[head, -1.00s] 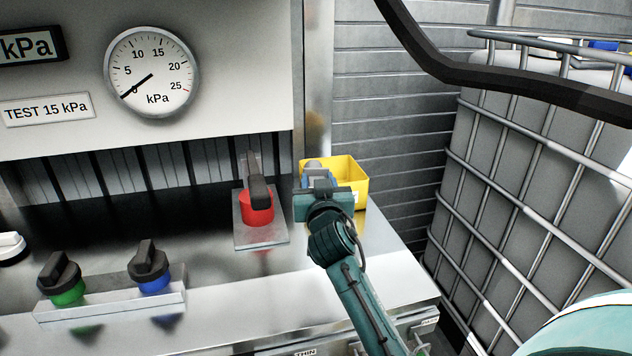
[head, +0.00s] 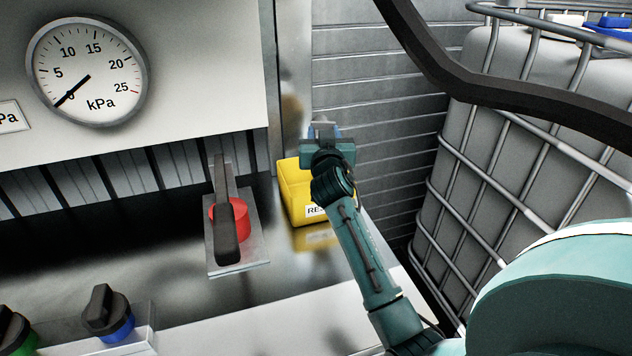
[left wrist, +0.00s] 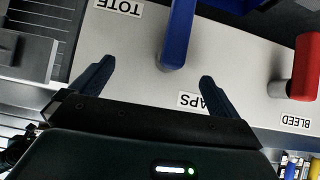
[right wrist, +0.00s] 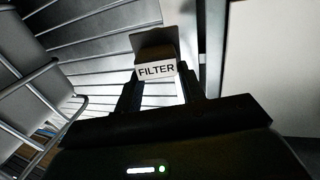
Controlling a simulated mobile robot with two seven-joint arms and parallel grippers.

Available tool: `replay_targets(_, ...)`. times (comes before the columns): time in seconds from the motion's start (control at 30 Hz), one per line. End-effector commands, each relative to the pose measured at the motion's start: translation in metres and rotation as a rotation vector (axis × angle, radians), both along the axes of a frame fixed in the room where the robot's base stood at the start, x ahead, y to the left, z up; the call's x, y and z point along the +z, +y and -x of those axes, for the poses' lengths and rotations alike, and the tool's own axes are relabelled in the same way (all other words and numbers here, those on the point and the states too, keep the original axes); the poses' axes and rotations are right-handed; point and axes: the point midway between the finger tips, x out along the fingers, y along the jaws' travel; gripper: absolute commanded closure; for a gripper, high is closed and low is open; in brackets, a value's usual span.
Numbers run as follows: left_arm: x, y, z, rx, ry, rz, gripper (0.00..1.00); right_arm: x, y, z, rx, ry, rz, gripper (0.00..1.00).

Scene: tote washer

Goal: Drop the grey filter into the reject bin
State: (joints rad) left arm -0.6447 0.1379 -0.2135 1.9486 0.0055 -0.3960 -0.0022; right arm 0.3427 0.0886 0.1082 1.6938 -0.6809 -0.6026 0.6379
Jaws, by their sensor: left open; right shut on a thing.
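My right gripper (head: 323,132) is shut on the filter, held above the back part of the yellow reject bin (head: 294,196) in the head view. The filter (right wrist: 155,70) shows between the fingertips in the right wrist view, with a white FILTER label. In the head view my gripper hides most of it. My right forearm covers the bin's right side and part of its label, which reads "RE". My left gripper (left wrist: 153,77) is open and empty in the left wrist view, around or above a blue handle (left wrist: 177,40); I cannot tell whether they touch.
A red valve (head: 229,220) with a dark lever stands left of the bin on the steel counter. A caged tank (head: 500,150) stands to the right, behind a thick dark hose (head: 450,75). A red handle (left wrist: 305,68) is at the right in the left wrist view.

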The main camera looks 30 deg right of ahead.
Motion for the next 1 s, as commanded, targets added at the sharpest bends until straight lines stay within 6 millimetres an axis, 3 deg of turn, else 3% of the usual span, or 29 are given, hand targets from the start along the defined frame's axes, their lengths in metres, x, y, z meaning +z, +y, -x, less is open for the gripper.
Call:
replay_targets(0.4, -0.002, 0.002, 0.004, -0.002, 0.008, -0.006, 0.0, -0.042, -0.001, 0.0, -0.001, 0.004, 0.0, 0.94)
replay_targets(0.5, -0.011, 0.002, 0.002, 0.0, 0.002, -0.002, 0.0, -0.054, -0.001, 0.0, -0.001, 0.001, 0.0, 0.94)
replay_targets(0.93, -0.005, 0.0, 0.002, 0.007, -0.011, 0.013, 0.0, -0.059, 0.0, 0.0, 0.0, 0.0, 0.0, 0.94)
replay_targets(0.97, -0.005, 0.0, 0.003, 0.008, -0.01, 0.014, 0.0, -0.059, 0.0, 0.0, 0.0, 0.0, 0.0, 0.6)
replay_targets(1.0, -0.005, 0.0, 0.003, 0.008, -0.009, 0.013, 0.0, -0.059, 0.0, 0.0, 0.0, 0.0, 0.0, 0.56)
